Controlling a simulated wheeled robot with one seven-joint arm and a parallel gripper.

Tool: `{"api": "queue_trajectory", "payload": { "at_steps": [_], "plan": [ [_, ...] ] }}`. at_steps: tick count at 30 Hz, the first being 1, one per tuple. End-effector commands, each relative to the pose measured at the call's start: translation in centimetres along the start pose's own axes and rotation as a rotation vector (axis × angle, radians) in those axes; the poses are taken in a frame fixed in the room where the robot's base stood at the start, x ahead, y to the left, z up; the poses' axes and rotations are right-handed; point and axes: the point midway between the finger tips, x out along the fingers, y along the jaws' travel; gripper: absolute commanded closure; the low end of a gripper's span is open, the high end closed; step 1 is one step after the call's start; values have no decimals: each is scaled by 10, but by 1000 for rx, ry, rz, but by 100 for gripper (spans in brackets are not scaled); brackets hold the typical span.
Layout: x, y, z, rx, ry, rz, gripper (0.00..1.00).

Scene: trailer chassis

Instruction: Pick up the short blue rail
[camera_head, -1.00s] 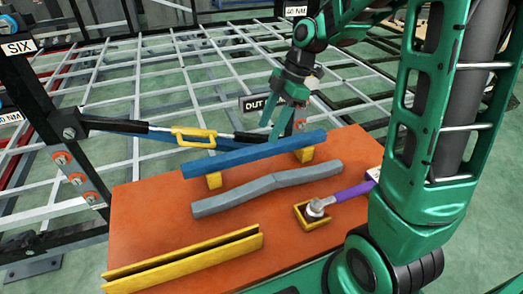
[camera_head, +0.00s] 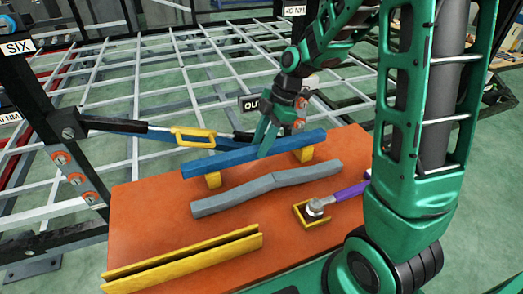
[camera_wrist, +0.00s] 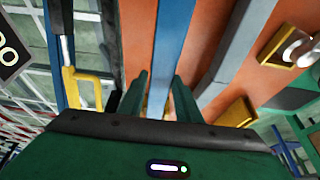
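The short blue rail (camera_head: 220,162) lies level across two yellow blocks on the orange table, near its back edge. My gripper (camera_head: 264,143) is at the middle of the rail from above, with its fingers pointing down. In the wrist view the blue rail (camera_wrist: 173,40) runs between my two green fingers (camera_wrist: 158,97), which stand apart on either side of it. The fingers look open, with no clear grip on the rail. The lower part of the fingers is partly hidden in the wrist view.
A bent grey rail (camera_head: 265,187) lies just in front of the blue one. A yellow channel (camera_head: 190,258) is at the table's front. A yellow tray (camera_head: 312,214) and a purple-handled tool (camera_head: 350,193) are at the right. A yellow-framed turnbuckle (camera_head: 193,137) hangs behind.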

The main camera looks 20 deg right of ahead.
Motion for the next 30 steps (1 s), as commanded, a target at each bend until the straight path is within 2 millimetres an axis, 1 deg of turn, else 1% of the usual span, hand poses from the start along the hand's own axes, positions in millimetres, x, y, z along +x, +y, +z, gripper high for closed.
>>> {"api": "queue_trajectory", "payload": {
  "at_steps": [1,2,3,4,15,20,22,25,30],
  "plan": [
    [0,0,0,0,0,0,82],
    [0,0,0,0,0,0,89],
    [0,0,0,0,0,0,99],
    [0,0,0,0,0,1,100],
    [-4,1,-1,-1,1,3,100],
    [-17,1,-6,-1,1,5,100],
    [-26,1,-10,-2,0,6,100],
    [-40,1,-16,-2,0,6,100],
    [-45,-15,-45,-6,1,3,100]
  ]
}}
